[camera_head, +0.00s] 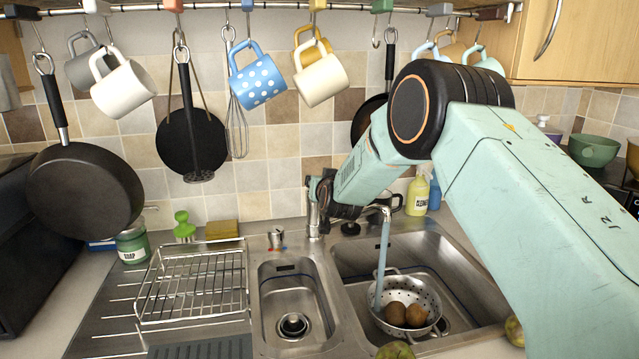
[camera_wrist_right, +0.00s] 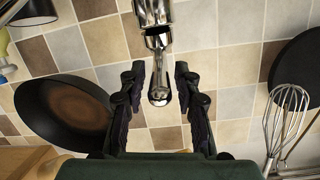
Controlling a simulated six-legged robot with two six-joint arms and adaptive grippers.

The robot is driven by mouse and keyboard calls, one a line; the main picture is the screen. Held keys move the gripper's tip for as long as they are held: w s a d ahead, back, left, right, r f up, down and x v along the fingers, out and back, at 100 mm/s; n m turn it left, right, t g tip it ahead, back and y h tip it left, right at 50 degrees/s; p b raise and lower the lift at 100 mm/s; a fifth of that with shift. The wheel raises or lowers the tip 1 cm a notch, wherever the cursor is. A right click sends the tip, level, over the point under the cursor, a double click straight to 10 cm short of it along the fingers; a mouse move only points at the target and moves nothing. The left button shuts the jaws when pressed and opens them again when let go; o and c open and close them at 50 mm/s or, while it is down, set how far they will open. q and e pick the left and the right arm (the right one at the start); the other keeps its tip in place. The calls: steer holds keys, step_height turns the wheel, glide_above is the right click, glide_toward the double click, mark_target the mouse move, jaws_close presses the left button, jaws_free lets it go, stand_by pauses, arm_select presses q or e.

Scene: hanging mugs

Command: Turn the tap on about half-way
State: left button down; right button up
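The chrome tap (camera_head: 313,222) stands behind the sink in the head view, partly hidden by my right arm and gripper. A stream of water (camera_head: 381,258) runs from its spout (camera_head: 385,212) into a colander (camera_head: 423,300). My right gripper (camera_head: 322,192) is at the top of the tap. In the right wrist view, the chrome tap (camera_wrist_right: 154,14) comes in from the top, and its lever (camera_wrist_right: 160,82) lies between the two open fingers of my right gripper (camera_wrist_right: 159,88). A gap shows on each side of the lever. My left gripper is not in view.
Several mugs, such as the blue dotted mug (camera_head: 258,80), hang on a rail above with pans and a whisk (camera_head: 237,125). A dish rack (camera_head: 195,283) stands left of the small basin (camera_head: 292,300). A cleaner bottle (camera_head: 417,193) stands behind the large basin.

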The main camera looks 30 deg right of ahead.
steer(key=shift+o, duration=0.6)
steer(key=shift+s, duration=0.1)
steer(key=shift+s, duration=0.15)
steer(key=v, duration=1.2)
